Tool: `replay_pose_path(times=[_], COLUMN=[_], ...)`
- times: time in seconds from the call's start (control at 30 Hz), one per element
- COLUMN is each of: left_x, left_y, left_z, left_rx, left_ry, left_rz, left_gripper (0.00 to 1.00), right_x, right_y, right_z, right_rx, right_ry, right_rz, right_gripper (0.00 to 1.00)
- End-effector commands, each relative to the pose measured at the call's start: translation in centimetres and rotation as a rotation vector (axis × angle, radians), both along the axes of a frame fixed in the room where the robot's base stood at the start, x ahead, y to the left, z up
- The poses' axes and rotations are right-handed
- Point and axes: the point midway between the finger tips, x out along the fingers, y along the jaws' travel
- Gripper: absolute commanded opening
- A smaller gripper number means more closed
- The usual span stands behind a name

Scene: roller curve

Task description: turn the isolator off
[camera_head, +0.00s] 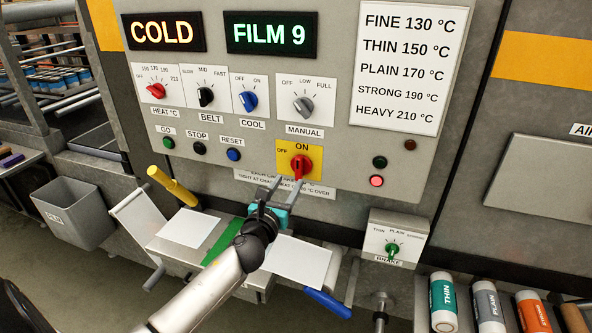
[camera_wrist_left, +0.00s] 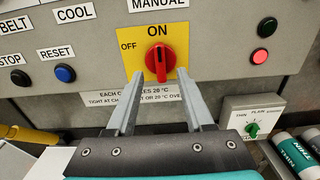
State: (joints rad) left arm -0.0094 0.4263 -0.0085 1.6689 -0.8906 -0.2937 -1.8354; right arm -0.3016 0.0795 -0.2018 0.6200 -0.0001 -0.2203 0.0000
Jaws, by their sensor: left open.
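The isolator is a red rotary knob (camera_head: 300,166) on a yellow plate (camera_head: 284,151) marked OFF at left and ON at top. Its bar stands upright, in line with ON. The knob also shows in the left wrist view (camera_wrist_left: 160,62). My left gripper (camera_head: 287,182) is open and empty, its fingertips just below the knob in the head view. In the left wrist view the left gripper (camera_wrist_left: 162,76) has one finger on each side of the knob's lower end. I cannot tell whether they touch it. My right gripper is not in view.
Above are the MANUAL knob (camera_head: 303,107) and the COOL knob (camera_head: 249,100). The RESET button (camera_head: 233,154) is to the left, a lit red lamp (camera_head: 376,181) to the right. The BRAKE box (camera_head: 395,238) juts out at lower right. A yellow handle (camera_head: 172,186) sticks out at left.

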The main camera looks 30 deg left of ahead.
Motion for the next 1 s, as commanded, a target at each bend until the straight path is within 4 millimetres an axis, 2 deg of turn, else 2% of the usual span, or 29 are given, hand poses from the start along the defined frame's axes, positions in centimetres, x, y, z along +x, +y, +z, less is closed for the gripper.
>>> replay_pose_path(times=[0.2, 0.43, 0.63, 0.93, 1.0], left_x=[3.2, 5.7, 6.7, 6.8, 6.8], left_y=[0.8, 1.3, 1.6, 1.6, 1.6], left_z=[0.0, -0.1, -0.1, 0.0, 0.0], left_rx=[-0.001, -0.001, -0.001, -0.001, -0.001], left_ry=[-0.001, 0.000, 0.001, 0.001, 0.001], left_rz=[0.002, 0.001, 0.001, 0.000, 0.000], left_gripper=[0.53, 0.53, 0.53, 0.53, 0.47], right_x=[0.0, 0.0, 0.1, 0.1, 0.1], right_y=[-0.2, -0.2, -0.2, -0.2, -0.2], right_z=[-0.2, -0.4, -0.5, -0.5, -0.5], right_rx=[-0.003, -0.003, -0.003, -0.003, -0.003], right_ry=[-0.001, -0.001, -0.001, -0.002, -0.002], right_rz=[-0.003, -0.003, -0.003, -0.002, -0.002], right_gripper=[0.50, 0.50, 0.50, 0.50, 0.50])
